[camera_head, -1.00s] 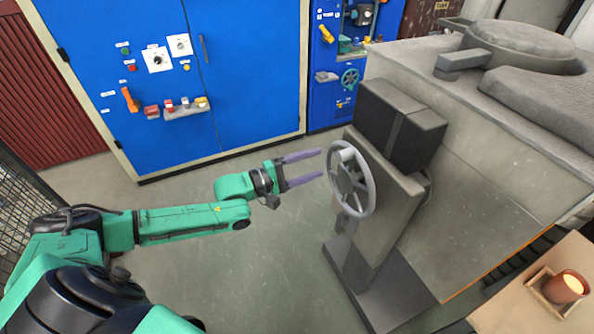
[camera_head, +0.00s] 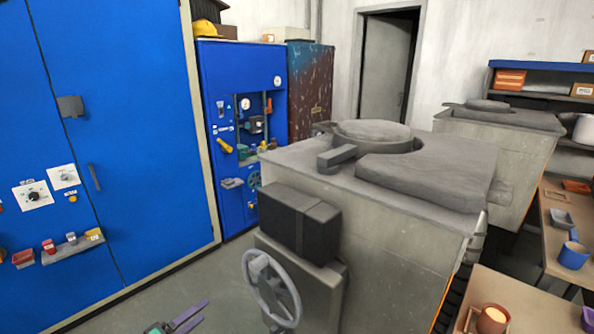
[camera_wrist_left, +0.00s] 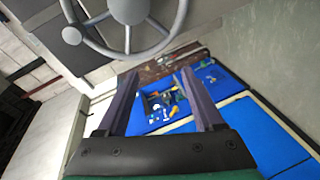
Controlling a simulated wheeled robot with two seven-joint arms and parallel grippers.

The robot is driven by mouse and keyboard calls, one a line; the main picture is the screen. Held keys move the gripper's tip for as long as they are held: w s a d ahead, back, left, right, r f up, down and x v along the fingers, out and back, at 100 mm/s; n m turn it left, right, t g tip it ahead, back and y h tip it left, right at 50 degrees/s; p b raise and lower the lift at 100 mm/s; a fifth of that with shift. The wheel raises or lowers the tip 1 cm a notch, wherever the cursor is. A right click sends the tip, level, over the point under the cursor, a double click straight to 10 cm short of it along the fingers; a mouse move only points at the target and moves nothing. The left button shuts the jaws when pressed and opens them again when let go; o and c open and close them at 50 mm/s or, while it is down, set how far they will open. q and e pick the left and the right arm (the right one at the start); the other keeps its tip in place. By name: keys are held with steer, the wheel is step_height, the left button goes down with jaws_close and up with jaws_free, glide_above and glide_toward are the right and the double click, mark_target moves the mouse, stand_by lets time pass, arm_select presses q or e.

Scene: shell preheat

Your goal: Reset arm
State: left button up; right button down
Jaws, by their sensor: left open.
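My left gripper (camera_head: 186,318) shows at the bottom edge of the head view, with only its purple-grey fingers and a bit of green wrist visible. In the left wrist view its two fingers (camera_wrist_left: 160,100) are spread apart with nothing between them. A grey handwheel (camera_head: 272,290) on the furnace's front stands to the right of the gripper, apart from it. The handwheel also shows at the top of the left wrist view (camera_wrist_left: 128,12). My right gripper is in neither view.
A large blue cabinet (camera_head: 130,130) with knobs and switches stands at left. A blue control panel (camera_head: 238,110) is behind. The grey furnace (camera_head: 390,240) fills the middle. A table with an orange-brown cup (camera_head: 492,319) is at lower right. Some bare floor lies between cabinet and furnace.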

arm_select(q)
steer(key=s+a+f+m+g+y, duration=0.1)
steer(key=s+a+f+m+y, duration=0.15)
steer(key=f, duration=0.55)
steer(key=s+a+f+m+g+y, duration=0.1)
steer(key=s+a+f+y, duration=0.15)
steer(key=f, duration=0.55)
steer(key=s+a+f+m+g+y, duration=0.2)
steer(key=s+f+g, duration=0.2)
steer(key=s+f, duration=0.7)
steer(key=s+d+f+m+g, duration=0.2)
steer(key=s+d+f, duration=0.1)
steer(key=s, duration=0.5)
steer(key=s+d+f+m+g, duration=0.2)
steer(key=s+f, duration=0.4)
steer(key=s, duration=0.3)
steer(key=s+d+f+m+g, duration=0.2)
steer(key=s+d+f+g, duration=0.1)
steer(key=s, duration=0.5)
steer(key=shift+s+d+f, duration=0.25)
steer(key=shift+d+f, duration=0.3)
steer(key=shift+f, duration=0.25)
steer(key=shift+w, duration=0.1)
